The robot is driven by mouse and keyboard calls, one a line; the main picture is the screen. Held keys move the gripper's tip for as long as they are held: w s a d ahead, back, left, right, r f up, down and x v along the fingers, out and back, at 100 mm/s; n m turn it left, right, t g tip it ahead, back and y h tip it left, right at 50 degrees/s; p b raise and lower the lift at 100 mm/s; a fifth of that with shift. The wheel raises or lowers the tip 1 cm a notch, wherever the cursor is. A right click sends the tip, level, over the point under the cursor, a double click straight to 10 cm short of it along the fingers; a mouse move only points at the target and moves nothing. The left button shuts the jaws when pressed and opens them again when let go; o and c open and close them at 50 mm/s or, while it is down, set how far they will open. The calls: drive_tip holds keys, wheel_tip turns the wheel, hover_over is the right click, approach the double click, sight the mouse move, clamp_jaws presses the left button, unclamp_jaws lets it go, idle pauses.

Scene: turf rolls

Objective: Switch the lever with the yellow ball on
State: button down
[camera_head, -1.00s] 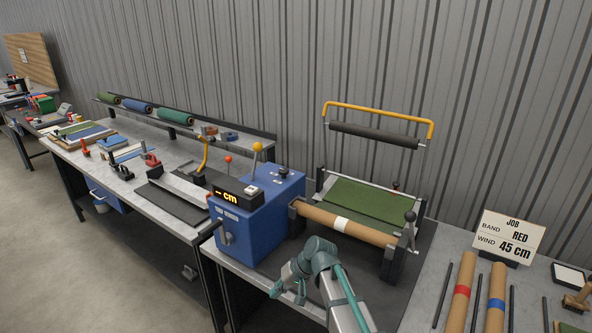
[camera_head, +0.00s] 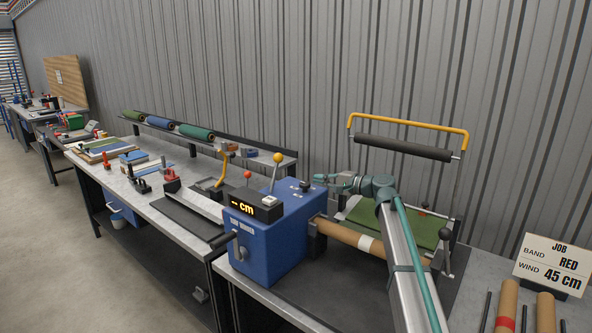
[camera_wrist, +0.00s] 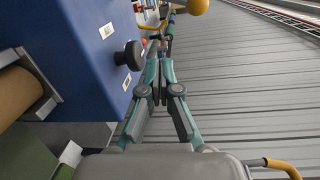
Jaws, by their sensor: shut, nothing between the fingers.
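The lever with the yellow ball (camera_head: 277,158) stands nearly upright at the blue winder box (camera_head: 268,245), leaning slightly right at its top. In the wrist view the yellow ball (camera_wrist: 197,6) shows at the top edge, beyond my fingers; its rod is mostly hidden there. My gripper (camera_head: 320,179) is shut and empty, above the right rear of the blue box, right of the lever and apart from it. In the wrist view my gripper's tips (camera_wrist: 159,62) are together beside the black knob (camera_wrist: 130,56) on the box.
A smaller lever with a red ball (camera_head: 247,174) stands left of the yellow one. A display (camera_head: 247,207) reads "– cm". Right of the box lie a cardboard tube (camera_head: 345,236) and green turf (camera_head: 398,221), under a yellow-handled roller (camera_head: 405,148). The corrugated wall stands behind.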

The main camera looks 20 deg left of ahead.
drive_tip(key=shift+m+t+y, duration=0.4)
drive_tip(key=shift+t+y, duration=0.1)
drive_tip(key=w+r, duration=0.4)
drive_tip(key=shift+a+b, duration=0.25)
drive_tip(key=shift+b, duration=0.1)
drive_tip(key=s+a+p, duration=0.1)
drive_tip(key=a+p, duration=0.3)
drive_tip(key=a, duration=0.7)
drive_tip(key=shift+a+r+p, duration=0.3)
drive_tip(key=shift+r+p, duration=0.05)
drive_tip(key=shift+s, duration=0.1)
drive_tip(key=s+a+r+n+b, duration=0.2)
drive_tip(key=s+a+n+b, duration=0.1)
drive_tip(key=s+n+b, duration=0.4)
drive_tip(key=s+b, duration=0.3)
drive_tip(key=b, duration=0.3)
drive_tip(key=shift+n+b, duration=0.4)
